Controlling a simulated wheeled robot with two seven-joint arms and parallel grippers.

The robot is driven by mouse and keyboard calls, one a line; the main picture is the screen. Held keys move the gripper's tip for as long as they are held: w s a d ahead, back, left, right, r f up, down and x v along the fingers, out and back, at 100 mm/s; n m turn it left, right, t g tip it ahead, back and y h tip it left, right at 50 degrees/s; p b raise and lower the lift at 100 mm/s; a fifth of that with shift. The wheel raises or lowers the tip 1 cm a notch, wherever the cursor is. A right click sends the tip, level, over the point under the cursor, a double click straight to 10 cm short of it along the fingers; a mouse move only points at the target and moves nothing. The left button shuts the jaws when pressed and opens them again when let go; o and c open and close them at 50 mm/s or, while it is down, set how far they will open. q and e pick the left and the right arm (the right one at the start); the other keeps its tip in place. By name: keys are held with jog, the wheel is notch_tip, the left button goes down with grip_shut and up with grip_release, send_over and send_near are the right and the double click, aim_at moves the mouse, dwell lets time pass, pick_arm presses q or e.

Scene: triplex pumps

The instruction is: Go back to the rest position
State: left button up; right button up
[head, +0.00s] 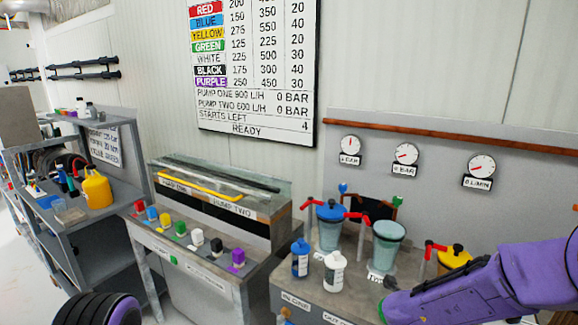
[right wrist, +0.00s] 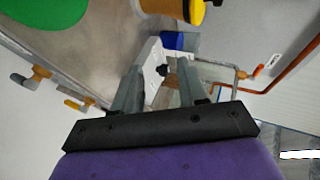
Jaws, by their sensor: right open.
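My right arm reaches in from the right of the head view, in front of the bench with the pumps; its gripper fingers cannot be made out there. In the right wrist view my right gripper (right wrist: 158,82) has its two grey fingers apart, with nothing held between them. A white part and a blue block (right wrist: 180,41) show beyond the fingertips, apart from them. My left gripper is not in view.
The pump bench (head: 350,288) holds a blue-lidded vessel (head: 329,228), a teal vessel (head: 388,245), a yellow vessel (head: 455,259), red valve handles and two bottles. A table with coloured blocks (head: 238,258) stands left. A yellow jug (head: 97,190) stands on the far-left shelf.

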jog(key=s+a+f+n+y, duration=0.2)
jog(key=s+f+n+y, duration=0.1)
jog(key=s+f+n, duration=0.55)
jog(key=s+a+f+n+y, duration=0.3)
jog(key=s+f+n, duration=0.3)
jog(key=f+n, duration=0.4)
jog(key=s+f+g, duration=0.1)
jog(key=s+f, duration=0.2)
jog(key=s, duration=0.3)
jog(key=s+f+n+g, duration=0.1)
jog(key=s+f, duration=0.2)
jog(key=s, duration=0.3)
jog(key=s+f+n+g+y, duration=0.1)
jog(key=s+f+g, duration=0.1)
jog(key=s, duration=0.5)
jog(key=shift+a+f, duration=0.2)
jog(key=shift+f, duration=0.3)
